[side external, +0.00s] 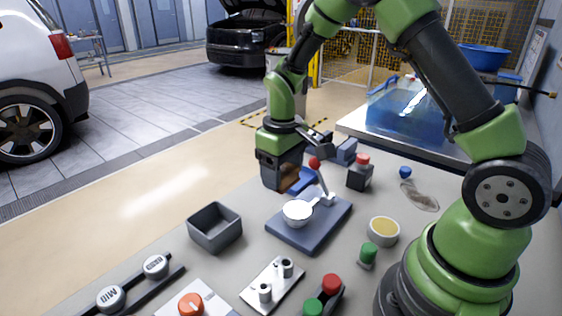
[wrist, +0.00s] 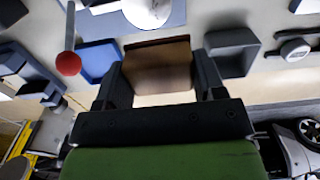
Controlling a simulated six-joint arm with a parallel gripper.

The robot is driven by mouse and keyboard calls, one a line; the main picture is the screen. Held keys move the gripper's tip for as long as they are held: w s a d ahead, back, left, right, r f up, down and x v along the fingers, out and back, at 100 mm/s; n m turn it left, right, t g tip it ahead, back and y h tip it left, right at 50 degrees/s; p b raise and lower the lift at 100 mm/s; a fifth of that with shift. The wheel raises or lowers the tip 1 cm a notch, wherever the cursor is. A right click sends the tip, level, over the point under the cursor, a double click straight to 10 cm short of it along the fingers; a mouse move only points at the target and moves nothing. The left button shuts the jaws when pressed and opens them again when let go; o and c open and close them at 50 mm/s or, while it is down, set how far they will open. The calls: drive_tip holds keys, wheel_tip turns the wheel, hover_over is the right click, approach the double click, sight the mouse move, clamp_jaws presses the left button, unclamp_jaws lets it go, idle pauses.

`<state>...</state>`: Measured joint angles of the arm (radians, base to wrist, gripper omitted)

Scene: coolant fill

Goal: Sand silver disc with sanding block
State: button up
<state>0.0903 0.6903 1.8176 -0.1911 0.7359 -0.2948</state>
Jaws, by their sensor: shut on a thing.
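The silver disc (side external: 297,211) lies on a blue-grey base plate (side external: 284,235) in the side view. It shows partly at the top edge of the wrist view (wrist: 148,10). My gripper (side external: 282,178) is shut on a brown sanding block (wrist: 157,66), which sits between the two fingers in the wrist view. In the side view the gripper hangs behind and slightly left of the disc, above the table and apart from the disc. The block is mostly hidden by the fingers there.
A lever with a red knob (side external: 315,163) stands on the plate close to my gripper. A blue tray (side external: 303,181) lies behind. An open grey box (side external: 214,229) is left of the plate. A yellow-topped round tin (side external: 384,232) and green button (side external: 367,255) are right.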

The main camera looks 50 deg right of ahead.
sight(285, 208)
wheel_tip(285, 208, down, 6)
drive_tip(key=shift+f, duration=0.1)
drive_tip(key=shift+s, duration=0.4)
drive_tip(key=shift+c, duration=0.6)
drive_tip(key=shift+s, duration=2.7)
drive_tip(key=shift+w, duration=3)
drive_tip(key=shift+w+r, duration=0.15)
drive_tip(key=shift+r, duration=4.05)
